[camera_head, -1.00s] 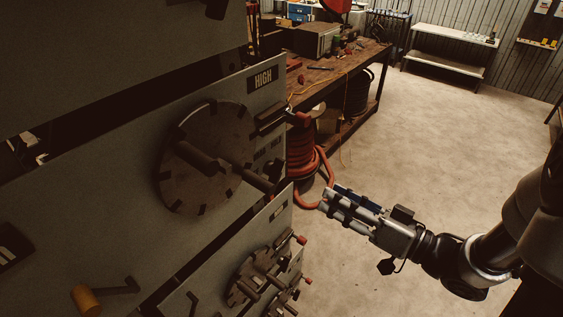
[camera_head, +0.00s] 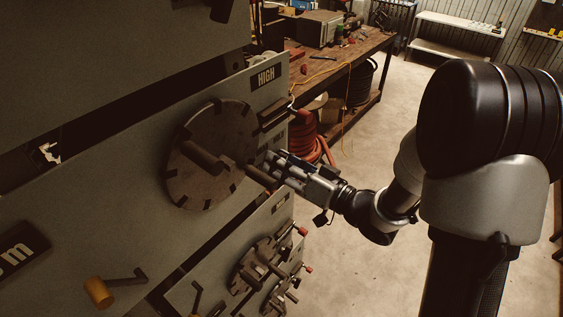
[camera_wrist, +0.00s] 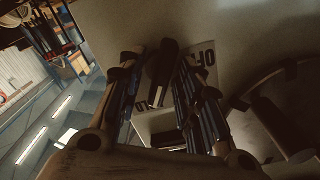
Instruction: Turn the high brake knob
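The panel with the HIGH label (camera_head: 266,77) carries a large round dark disc (camera_head: 205,140) with rods sticking out. A dark lever with a red tip (camera_head: 303,117) is at its right edge, below the label. My gripper (camera_head: 270,162) is close in front of the panel, right of the disc and below this lever. In the wrist view my gripper (camera_wrist: 158,100) is open, with one finger on each side of a dark block-shaped knob (camera_wrist: 163,70) by a partly hidden label. It may be the high brake knob; contact cannot be told. The disc also shows at right (camera_wrist: 290,80).
A lower panel with smaller wheels (camera_head: 258,268) and red-tipped levers sits below my gripper. A yellow-ended crank (camera_head: 98,292) is at lower left. A red hose coil (camera_head: 305,140) and a workbench (camera_head: 350,62) stand behind. The floor on the right is free.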

